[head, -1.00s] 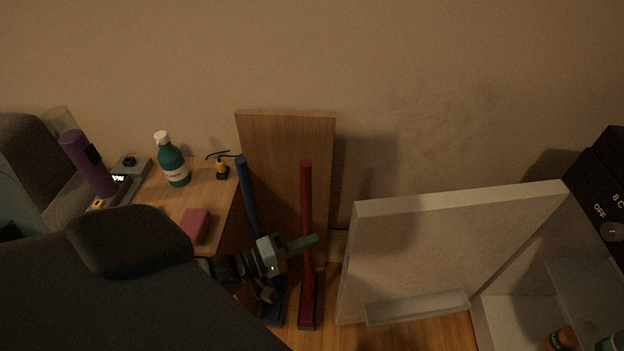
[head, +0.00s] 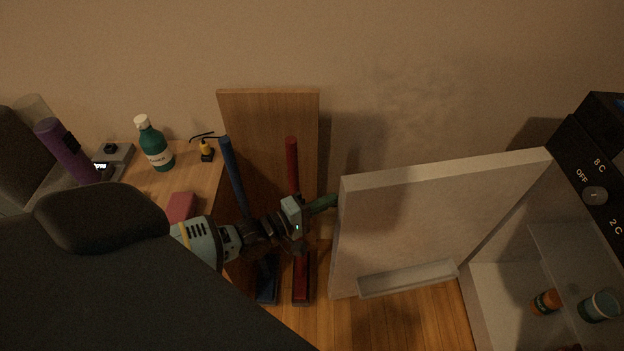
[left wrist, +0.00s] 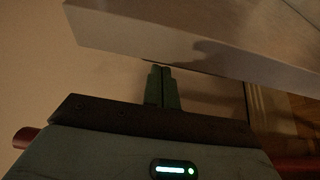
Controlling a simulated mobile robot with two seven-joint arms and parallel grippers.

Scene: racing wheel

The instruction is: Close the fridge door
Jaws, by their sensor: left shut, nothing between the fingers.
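The white fridge door (head: 435,220) stands wide open in the head view, its free edge to the left and a shelf tray low on its inner face. The fridge body (head: 500,305) is at the lower right, its interior showing. My left gripper (head: 333,201) is shut and empty, its fingertips at the door's free left edge. In the left wrist view the shut fingers (left wrist: 162,72) point at the door (left wrist: 200,40), very close to it; I cannot tell whether they touch. My right gripper is not in view.
A blue post (head: 233,175) and a red post (head: 293,165) stand by my left arm, before a wooden panel (head: 268,115). A side table at left holds a green bottle (head: 155,146) and a red block (head: 181,207). A control panel (head: 594,180) with dials is at the right.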

